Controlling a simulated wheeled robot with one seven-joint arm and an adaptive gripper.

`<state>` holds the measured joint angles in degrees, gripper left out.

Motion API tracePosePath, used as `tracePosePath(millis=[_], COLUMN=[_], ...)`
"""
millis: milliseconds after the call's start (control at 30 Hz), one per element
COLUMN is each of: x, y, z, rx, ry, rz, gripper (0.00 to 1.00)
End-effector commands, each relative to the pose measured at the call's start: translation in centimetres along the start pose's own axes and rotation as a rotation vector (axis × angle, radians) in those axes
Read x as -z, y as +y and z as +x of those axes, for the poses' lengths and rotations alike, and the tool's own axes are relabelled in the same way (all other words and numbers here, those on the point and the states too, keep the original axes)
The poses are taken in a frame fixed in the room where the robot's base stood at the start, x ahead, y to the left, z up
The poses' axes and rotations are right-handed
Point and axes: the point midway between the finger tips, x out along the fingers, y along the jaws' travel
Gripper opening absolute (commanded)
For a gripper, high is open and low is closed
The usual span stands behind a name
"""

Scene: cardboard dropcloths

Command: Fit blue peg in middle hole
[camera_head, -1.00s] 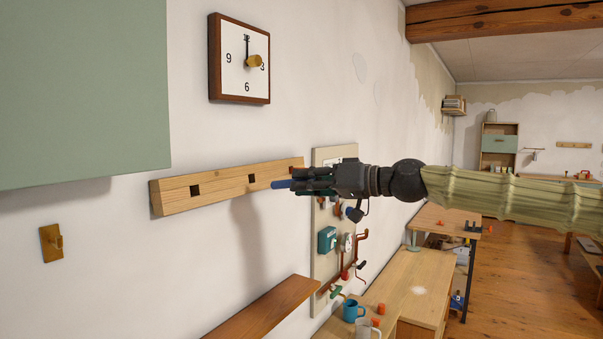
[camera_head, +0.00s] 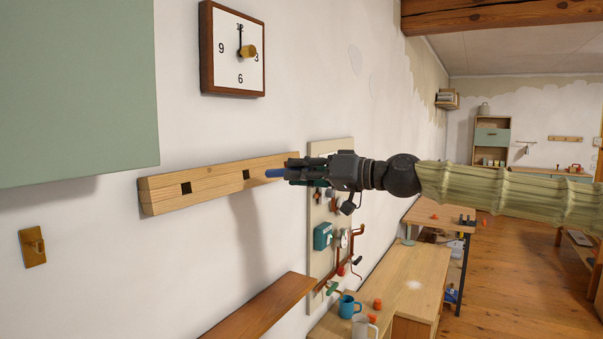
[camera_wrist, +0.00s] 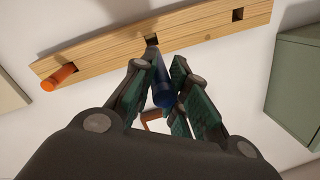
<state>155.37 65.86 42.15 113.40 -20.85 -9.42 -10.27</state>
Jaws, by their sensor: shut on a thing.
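The blue peg (camera_head: 275,173) is held in my gripper (camera_head: 290,171), and its free end points at the wooden rail (camera_head: 215,181) on the wall. The middle hole (camera_head: 246,174) is a dark square just left of the peg's end in the head view. In the wrist view my gripper (camera_wrist: 160,72) is shut on the blue peg (camera_wrist: 161,85), and the peg's far end lies just below the middle hole (camera_wrist: 152,40). The peg looks outside the hole; whether it touches the rail is unclear. Another square hole (camera_wrist: 238,14) is empty.
An orange peg (camera_wrist: 60,77) sticks out of the rail's other end. A clock (camera_head: 233,49) hangs above the rail and a green cabinet (camera_head: 75,90) at left. A wooden shelf (camera_head: 262,307) is below. A panel with pipes (camera_head: 325,225) is behind my gripper.

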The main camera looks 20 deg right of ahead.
Motion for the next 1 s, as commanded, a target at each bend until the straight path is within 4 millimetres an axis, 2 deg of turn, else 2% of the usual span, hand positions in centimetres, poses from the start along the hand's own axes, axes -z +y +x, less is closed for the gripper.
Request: tracePosePath(millis=[700, 1000], x=[-0.4, -0.3], y=[0.8, 0.8], z=[4.7, 5.6], rx=[0.002, 0.003], ry=[-0.002, -0.001], rz=[-0.002, 0.0], gripper=[0.0, 0.0])
